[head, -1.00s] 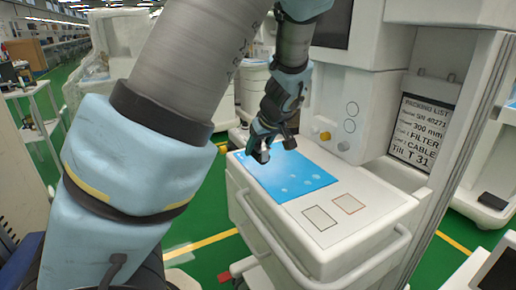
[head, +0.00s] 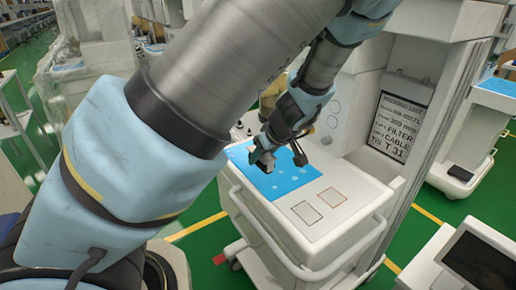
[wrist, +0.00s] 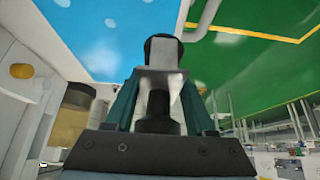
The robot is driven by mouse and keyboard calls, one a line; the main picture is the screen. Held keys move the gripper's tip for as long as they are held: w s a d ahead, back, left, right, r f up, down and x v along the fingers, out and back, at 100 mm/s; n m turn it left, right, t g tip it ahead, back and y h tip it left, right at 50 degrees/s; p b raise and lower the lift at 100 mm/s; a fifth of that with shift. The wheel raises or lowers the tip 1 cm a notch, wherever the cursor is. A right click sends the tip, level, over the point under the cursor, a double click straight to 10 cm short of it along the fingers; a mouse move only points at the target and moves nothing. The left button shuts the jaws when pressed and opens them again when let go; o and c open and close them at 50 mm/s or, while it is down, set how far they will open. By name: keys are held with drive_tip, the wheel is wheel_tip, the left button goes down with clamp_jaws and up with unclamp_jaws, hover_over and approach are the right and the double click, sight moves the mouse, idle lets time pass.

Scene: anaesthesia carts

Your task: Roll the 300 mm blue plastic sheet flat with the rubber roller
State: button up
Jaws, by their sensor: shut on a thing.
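The blue plastic sheet (head: 290,183) lies on the white cart top, with several pale spots on it like bubbles. My gripper (head: 280,160) is over the far part of the sheet and hides some of it. In the wrist view my gripper (wrist: 158,95) is shut on a dark and grey piece, seemingly the rubber roller (wrist: 162,50). The sheet also shows in the wrist view (wrist: 90,30), beyond the roller. I cannot tell whether the roller touches the sheet.
The cart top (head: 335,180) has two outlined rectangles, one dark and one red, in front of the sheet. A rail (head: 300,270) runs around the cart's front. A packing list (head: 399,128) on the cart reads 300 mm, filter, cable, Tilt T 31. Green floor lies left.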

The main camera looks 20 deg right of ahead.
sight(274, 179)
drive_tip(key=shift+f+b, duration=2.2)
drive_tip(key=shift+f, duration=0.6)
drive_tip(key=shift+f+b, duration=0.45)
drive_tip(key=shift+f, duration=0.15)
drive_tip(key=shift+d, duration=0.15)
drive_tip(key=shift+w+d, duration=0.2)
drive_tip(key=shift+d, duration=0.45)
drive_tip(key=shift+w+d, duration=0.2)
drive_tip(key=shift+d, duration=0.5)
drive_tip(key=shift+w+d, duration=0.2)
drive_tip(key=shift+d, duration=0.45)
drive_tip(key=shift+w+d, duration=0.15)
drive_tip(key=shift+d, duration=0.35)
drive_tip(key=shift+w+d, duration=0.15)
drive_tip(key=shift+d, duration=0.35)
drive_tip(key=shift+w+d+r+p, duration=0.1)
drive_tip(key=shift+w+d+p, duration=0.1)
drive_tip(key=shift+d, duration=0.3)
drive_tip(key=shift+w+d+p, duration=0.1)
drive_tip(key=shift+d+p, duration=0.05)
drive_tip(key=shift+d, duration=0.3)
drive_tip(key=shift+d, duration=0.2)
